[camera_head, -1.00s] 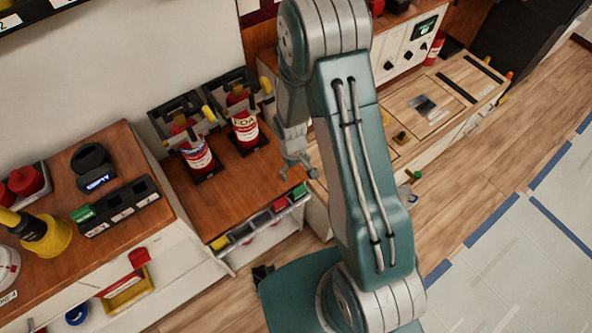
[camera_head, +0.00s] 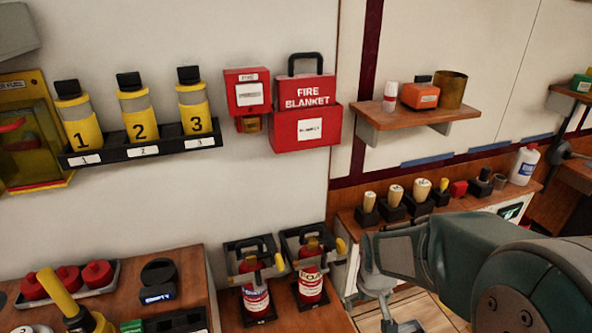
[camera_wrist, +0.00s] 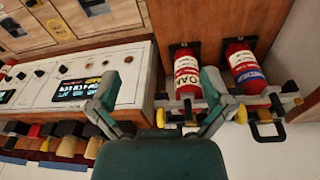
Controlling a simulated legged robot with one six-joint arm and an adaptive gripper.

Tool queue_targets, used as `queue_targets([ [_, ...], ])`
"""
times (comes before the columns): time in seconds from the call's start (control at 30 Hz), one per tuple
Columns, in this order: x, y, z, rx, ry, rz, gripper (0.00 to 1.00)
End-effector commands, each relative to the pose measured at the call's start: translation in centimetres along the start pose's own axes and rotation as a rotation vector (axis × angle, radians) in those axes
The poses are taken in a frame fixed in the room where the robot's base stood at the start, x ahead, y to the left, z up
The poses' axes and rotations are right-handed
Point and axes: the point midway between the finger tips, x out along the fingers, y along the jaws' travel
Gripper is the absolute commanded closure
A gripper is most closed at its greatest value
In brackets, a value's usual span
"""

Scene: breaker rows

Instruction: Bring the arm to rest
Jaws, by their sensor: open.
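My arm (camera_head: 450,262) reaches in from the lower right of the head view, bent over the right-hand counter. My gripper (camera_wrist: 158,85) shows in the wrist view with its two teal fingers spread wide apart. Nothing is between the fingers. In the head view, the gripper is low, right of two red extinguishers, and partly cut off by the lower edge. The FOAM extinguisher (camera_head: 311,285) and the other red extinguisher (camera_head: 255,297) stand in their black holders. In the wrist view they appear beyond the right finger, with no clear contact.
Several wooden-handled tools (camera_head: 395,198) stand on the right counter. A wall shelf (camera_head: 420,120) and a red fire blanket box (camera_head: 305,128) are above. Yellow numbered cylinders (camera_head: 138,118) stand in a wall rack.

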Motion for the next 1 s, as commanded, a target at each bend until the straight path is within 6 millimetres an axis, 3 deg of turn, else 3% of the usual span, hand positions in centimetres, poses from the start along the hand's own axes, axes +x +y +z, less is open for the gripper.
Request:
queue_targets([
  [0.03, -1.8, 0.0, 0.3, 0.012, 0.030, 0.003, 0.00],
  [0.2, -6.6, -0.1, 2.0, 0.051, 0.102, 0.009, 0.00],
  [0.5, -13.5, -0.6, 6.3, 0.116, 0.229, 0.010, 0.00],
  [0.73, -17.1, -1.2, 10.1, 0.159, 0.319, 0.006, 0.00],
  [1.0, -18.1, -1.5, 11.8, 0.178, 0.354, 0.003, 0.00],
])
